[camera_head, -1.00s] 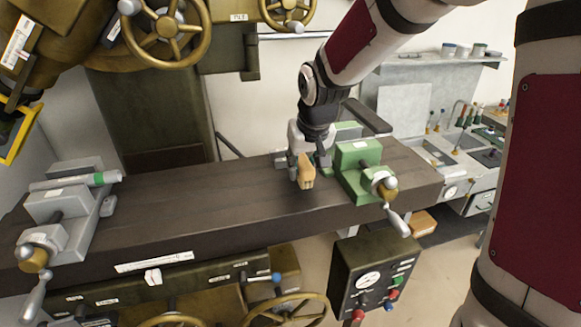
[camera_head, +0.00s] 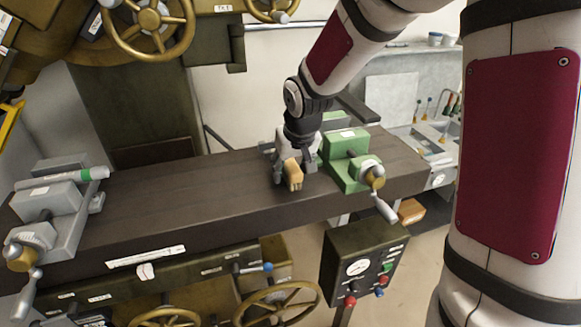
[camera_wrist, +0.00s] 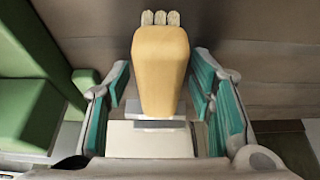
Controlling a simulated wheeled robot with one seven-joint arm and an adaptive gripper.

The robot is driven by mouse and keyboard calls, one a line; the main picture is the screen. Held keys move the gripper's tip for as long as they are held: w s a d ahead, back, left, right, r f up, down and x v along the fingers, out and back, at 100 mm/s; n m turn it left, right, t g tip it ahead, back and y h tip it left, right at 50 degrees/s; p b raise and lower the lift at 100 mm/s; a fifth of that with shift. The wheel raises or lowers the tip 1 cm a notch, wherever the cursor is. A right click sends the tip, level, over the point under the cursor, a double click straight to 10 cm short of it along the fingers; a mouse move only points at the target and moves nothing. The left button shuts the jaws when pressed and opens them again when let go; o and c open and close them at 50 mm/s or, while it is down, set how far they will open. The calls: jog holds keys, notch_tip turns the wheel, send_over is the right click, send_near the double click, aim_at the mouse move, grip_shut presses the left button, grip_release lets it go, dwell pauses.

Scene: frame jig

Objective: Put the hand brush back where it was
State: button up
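The hand brush has a light wooden body (camera_head: 292,172) in the head view, just above or on the dark bench top, left of the green vise. In the wrist view the tan brush body (camera_wrist: 160,70) fills the space between the teal finger pads, with pale bristle tufts showing at its far end. My gripper (camera_head: 294,168) points down around the brush, one finger on each side. Whether the bristles touch the bench cannot be told.
The green vise (camera_head: 345,160) stands close on the right of my gripper. The dark bench top (camera_head: 190,200) is clear to the left, up to a grey vise (camera_head: 45,195) with a green-capped cylinder (camera_head: 85,174). Handwheels and a control box (camera_head: 360,262) sit in front, below the bench.

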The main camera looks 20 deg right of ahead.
jog(key=v, duration=1.2)
jog(key=shift+r, duration=0.1)
jog(key=s+r, duration=0.2)
jog(key=s, duration=0.9)
jog(key=s+r+t, duration=0.1)
jog(key=s+r, duration=0.2)
jog(key=s, duration=0.9)
jog(key=shift+s, duration=0.2)
jog(key=shift+w, duration=0.1)
jog(key=w+f+b, duration=0.2)
jog(key=shift+w+f, duration=0.15)
jog(key=shift+w, duration=0.15)
